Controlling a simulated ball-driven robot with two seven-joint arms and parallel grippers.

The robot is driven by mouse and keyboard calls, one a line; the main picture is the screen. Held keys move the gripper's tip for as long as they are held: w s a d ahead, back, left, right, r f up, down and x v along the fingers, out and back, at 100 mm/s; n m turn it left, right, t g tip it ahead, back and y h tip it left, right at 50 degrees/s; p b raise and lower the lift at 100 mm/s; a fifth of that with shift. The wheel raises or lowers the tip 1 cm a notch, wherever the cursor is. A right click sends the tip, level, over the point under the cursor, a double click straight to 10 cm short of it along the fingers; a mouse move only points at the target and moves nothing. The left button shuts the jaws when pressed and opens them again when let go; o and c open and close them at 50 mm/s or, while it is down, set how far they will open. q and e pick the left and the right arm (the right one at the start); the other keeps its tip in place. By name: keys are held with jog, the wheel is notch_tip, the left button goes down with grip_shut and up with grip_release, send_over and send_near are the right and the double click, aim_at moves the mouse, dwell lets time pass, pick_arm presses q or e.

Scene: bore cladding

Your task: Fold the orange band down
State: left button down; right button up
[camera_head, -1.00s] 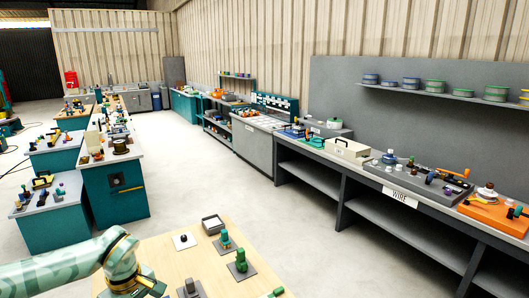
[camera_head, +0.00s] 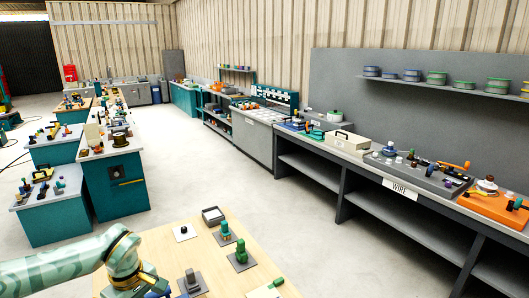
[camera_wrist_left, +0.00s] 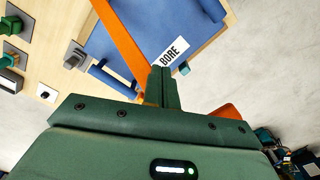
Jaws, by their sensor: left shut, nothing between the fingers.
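The orange band (camera_wrist_left: 122,42) shows in the left wrist view as a straight strip running from the top edge down to the fingers of my left gripper (camera_wrist_left: 163,75). The fingers are shut and empty, beside or over the band's lower end; I cannot tell whether they touch it. Another orange piece (camera_wrist_left: 228,112) shows right of the fingers; whether it joins the band is hidden by my gripper. A blue pad (camera_wrist_left: 150,28) with a white BORE label (camera_wrist_left: 174,52) lies behind the band. In the head view my left wrist is at the lower left. My right gripper is not in view.
A wooden table (camera_head: 210,262) bears a green fitting (camera_head: 240,256), another green fitting (camera_head: 225,232), a grey block (camera_head: 192,283) and a grey tray (camera_head: 212,215). Benches (camera_head: 118,178) stand to the left, a long WIRE bench (camera_head: 400,188) to the right. Floor between is clear.

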pick_arm(q)
jog(key=s+a+f+b, duration=0.3)
jog(key=a+f, duration=0.2)
jog(key=f, duration=0.5)
jog(key=shift+s+a+f+b, duration=0.15)
jog(key=shift+s+a+b, duration=0.1)
jog(key=shift+a+b, duration=0.1)
dwell(0.6)
notch_tip(320, 180, up, 6)
jog(key=p, duration=0.6)
